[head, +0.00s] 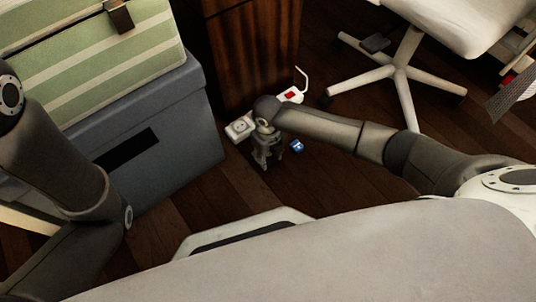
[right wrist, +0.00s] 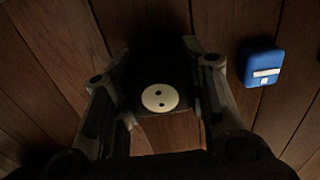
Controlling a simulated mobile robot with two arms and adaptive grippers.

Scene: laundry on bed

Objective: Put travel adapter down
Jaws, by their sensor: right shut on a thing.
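The travel adapter (right wrist: 160,97) is a black block with a round white face with two holes, seen in the right wrist view between my right fingers. My right gripper (head: 266,160) is shut on it and points down, low over the wooden floor. Whether the adapter touches the floor I cannot tell. In the head view the gripper mostly hides it. My left arm shows at the left of the head view, but its gripper is not in sight.
A white power strip (head: 238,128) with a red switch lies behind my right gripper. A small blue box (head: 297,146) lies on the floor just right of it; it also shows in the right wrist view (right wrist: 264,68). A grey storage box (head: 190,125) and a white chair base (head: 400,73) stand nearby.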

